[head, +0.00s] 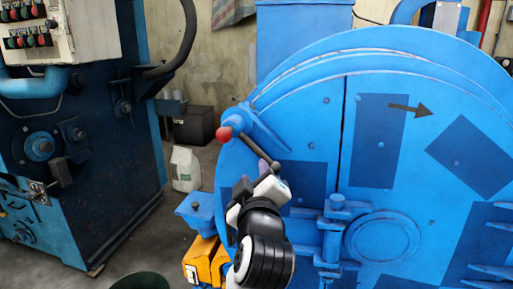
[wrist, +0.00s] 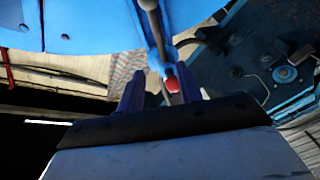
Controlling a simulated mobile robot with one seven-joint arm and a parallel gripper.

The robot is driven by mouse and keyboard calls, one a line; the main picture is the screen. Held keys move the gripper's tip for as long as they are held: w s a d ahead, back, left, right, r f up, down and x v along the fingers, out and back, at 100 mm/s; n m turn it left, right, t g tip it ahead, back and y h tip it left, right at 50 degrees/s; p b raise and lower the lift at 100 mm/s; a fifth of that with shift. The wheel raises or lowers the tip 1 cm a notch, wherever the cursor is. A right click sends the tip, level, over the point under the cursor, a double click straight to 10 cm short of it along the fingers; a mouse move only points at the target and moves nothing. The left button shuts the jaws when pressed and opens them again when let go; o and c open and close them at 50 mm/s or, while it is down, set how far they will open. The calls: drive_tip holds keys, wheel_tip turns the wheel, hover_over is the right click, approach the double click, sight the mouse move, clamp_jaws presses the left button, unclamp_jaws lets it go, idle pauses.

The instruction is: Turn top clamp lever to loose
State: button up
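The top clamp lever (head: 250,151) is a dark rod with a red ball at its upper left end and a dark knob at its lower right end. It sits at the left edge of the blue drum blaster door (head: 330,120). My gripper (head: 265,171) is just below the rod's lower right part in the head view. In the wrist view, the two fingers of my gripper (wrist: 160,86) stand apart, with the lever's red ball (wrist: 172,86) seen between them. The gripper looks open; I cannot tell whether a finger touches the rod.
A blue machine with a control panel (head: 60,30) stands at the left. A white canister (head: 185,169) and a dark box (head: 195,125) are on the floor between the machines. A yellow-orange part (head: 203,262) is low beside my arm. A hinge-like bracket (head: 333,235) stands out from the door.

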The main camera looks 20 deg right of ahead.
sight(259, 154)
drive_tip(key=shift+g, duration=0.3)
drive_tip(key=x, duration=0.4)
drive_tip(key=d+p+x, duration=0.1)
drive_tip(key=x, duration=0.4)
drive_tip(key=f+p+x, duration=0.1)
drive_tip(key=x, duration=0.3)
drive_tip(key=shift+w+d, duration=0.1)
drive_tip(key=shift+d, duration=0.2)
clamp_jaws()
drive_tip(key=shift+p, duration=0.3)
